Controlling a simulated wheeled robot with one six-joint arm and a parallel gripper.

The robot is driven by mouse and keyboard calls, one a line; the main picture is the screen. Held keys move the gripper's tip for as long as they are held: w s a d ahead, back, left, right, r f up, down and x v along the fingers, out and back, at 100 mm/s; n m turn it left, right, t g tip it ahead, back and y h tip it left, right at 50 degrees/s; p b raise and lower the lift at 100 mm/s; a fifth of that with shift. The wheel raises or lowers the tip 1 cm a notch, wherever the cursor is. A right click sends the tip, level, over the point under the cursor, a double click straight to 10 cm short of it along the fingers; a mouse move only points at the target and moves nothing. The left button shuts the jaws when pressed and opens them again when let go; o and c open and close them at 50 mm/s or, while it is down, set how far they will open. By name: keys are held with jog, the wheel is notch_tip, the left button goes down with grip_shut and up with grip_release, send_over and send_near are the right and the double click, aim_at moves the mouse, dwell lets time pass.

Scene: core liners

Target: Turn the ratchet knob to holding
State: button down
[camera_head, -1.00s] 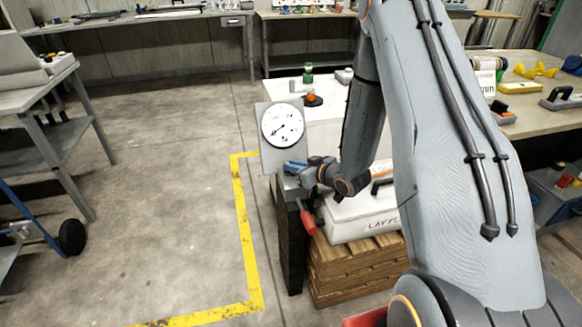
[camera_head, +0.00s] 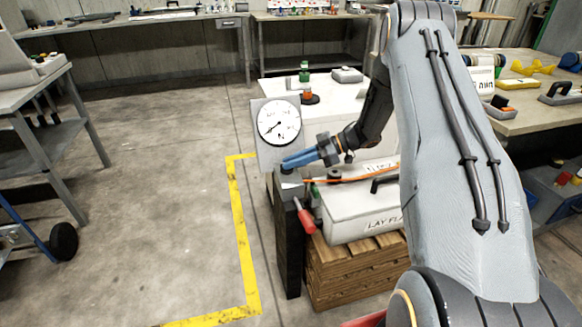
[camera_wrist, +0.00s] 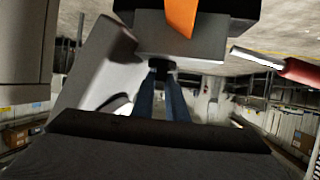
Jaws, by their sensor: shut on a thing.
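My gripper (camera_head: 287,165), with blue fingers, reaches in from the right to the top of the dark stand, just below the gauge plate. In the wrist view my gripper (camera_wrist: 162,82) has its two fingers on either side of a small dark knob (camera_wrist: 162,67) under a grey block. It is shut on this knob, which I take to be the ratchet knob. In the head view the fingers mostly hide the knob. Its markings cannot be read, so I cannot tell its setting.
A white round gauge (camera_head: 279,122) stands right behind my fingers. A red-handled lever (camera_head: 305,217) hangs at the stand's front right. An orange strap (camera_head: 350,180) runs above a white case (camera_head: 362,216) on a wooden crate (camera_head: 355,270). The floor to the left is open.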

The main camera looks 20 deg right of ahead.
jog(key=shift+w+n+g+b, duration=0.25)
jog(key=shift+n+g+b, duration=0.75)
jog(key=shift+g, duration=0.2)
jog(key=shift+r+n+g, duration=0.1)
jog(key=shift+n+g, duration=0.2)
jog(key=c, duration=1.8)
grip_release()
jog(key=shift+a, duration=0.1)
jog(key=shift+o, duration=0.2)
jog(key=b+v, duration=0.1)
jog(key=v, duration=0.7)
